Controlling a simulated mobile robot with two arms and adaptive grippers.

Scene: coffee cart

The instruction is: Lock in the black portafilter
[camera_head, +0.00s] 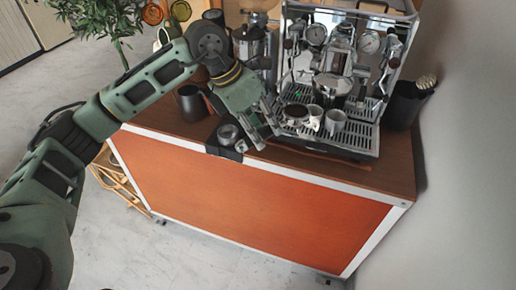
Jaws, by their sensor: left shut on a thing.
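My left gripper (262,128) reaches in from the left and is low over the front of the cart, to the left of the espresso machine's drip tray. It is shut on the black portafilter (296,111), whose round basket with dark coffee shows just right of the fingers. The fingers hide most of its handle. The basket is over the left part of the drip tray, below and apart from the group head (332,84). The espresso machine (345,45) is chrome, with round gauges. My right gripper is not in view.
Cups (335,121) stand on the drip tray (350,143), close right of the portafilter. A metal tamper (228,133) sits left of the gripper. A grinder (250,45), a dark pitcher (190,103) and a black container (405,105) flank the machine. The cart's front right top is clear.

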